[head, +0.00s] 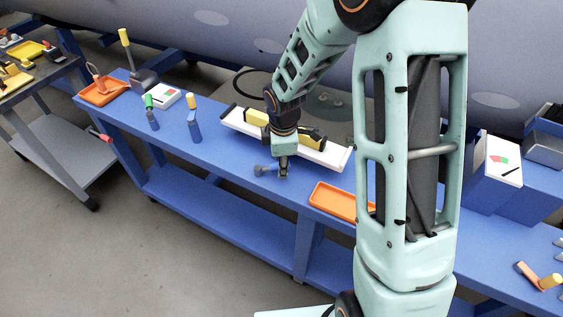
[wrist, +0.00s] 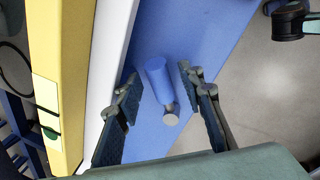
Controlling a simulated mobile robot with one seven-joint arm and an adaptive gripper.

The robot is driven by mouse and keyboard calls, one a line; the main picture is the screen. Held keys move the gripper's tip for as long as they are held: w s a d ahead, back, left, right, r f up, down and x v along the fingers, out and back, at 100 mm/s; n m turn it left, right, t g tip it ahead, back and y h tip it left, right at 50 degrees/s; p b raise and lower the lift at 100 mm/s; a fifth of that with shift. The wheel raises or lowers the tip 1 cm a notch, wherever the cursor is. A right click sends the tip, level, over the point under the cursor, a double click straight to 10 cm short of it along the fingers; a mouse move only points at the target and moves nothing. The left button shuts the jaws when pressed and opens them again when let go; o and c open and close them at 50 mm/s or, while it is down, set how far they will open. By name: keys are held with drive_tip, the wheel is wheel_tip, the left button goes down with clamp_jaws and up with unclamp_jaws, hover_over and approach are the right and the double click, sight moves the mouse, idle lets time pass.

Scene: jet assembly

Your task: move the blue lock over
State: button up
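The blue lock (wrist: 157,76) is a blue cylinder with a round grey end, lying on the blue bench top in the wrist view. In the head view the lock (head: 263,170) shows small and grey-blue just left of my gripper (head: 283,173), partly hidden by it. In the wrist view my gripper (wrist: 159,82) is open, with one dark finger on each side of the lock. A gap shows between the lock and each finger. I cannot tell how high the fingertips are above the bench.
A white tray (head: 333,160) with a yellow and black part (head: 255,117) lies right behind my gripper. An orange tray (head: 335,201) is to the right, near the bench's front edge. A yellow-topped blue tool (head: 194,126) stands further left. Bare bench (head: 225,158) lies left of my gripper.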

wheel_tip(320, 180, up, 12)
drive_tip(key=s, duration=0.2)
drive_tip(key=shift+s, duration=0.15)
drive_tip(key=shift+f, duration=0.1)
idle(0.6)
